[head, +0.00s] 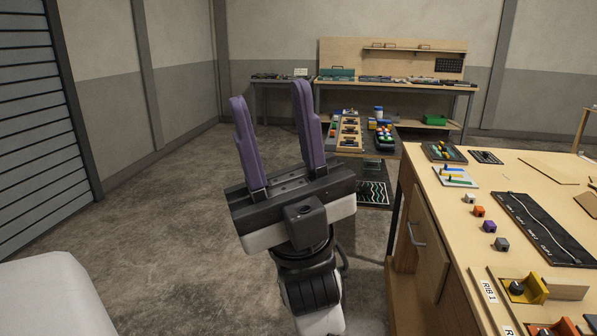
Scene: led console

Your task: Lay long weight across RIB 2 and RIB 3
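My gripper (270,95) has two purple fingers pointing up and spread well apart, with nothing between them. It is held over the floor, left of the wooden workbench (520,172). At the bench's lower right, a strip with a RIB 1 label (489,291) lies beside a yellow bracket (528,289) with a dark round part. A second label (508,330) is cut by the bottom edge and I cannot read it fully. An orange bracket (562,329) shows beside it. RIB 3 is not visible in this view, and I cannot pick out the long weight.
A black panel (545,230) with a pale cord lies on the bench. Several small cubes, including an orange one (478,211), stand left of it. A low cart (362,140) with parts stands behind, and a back bench (400,84) lines the wall.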

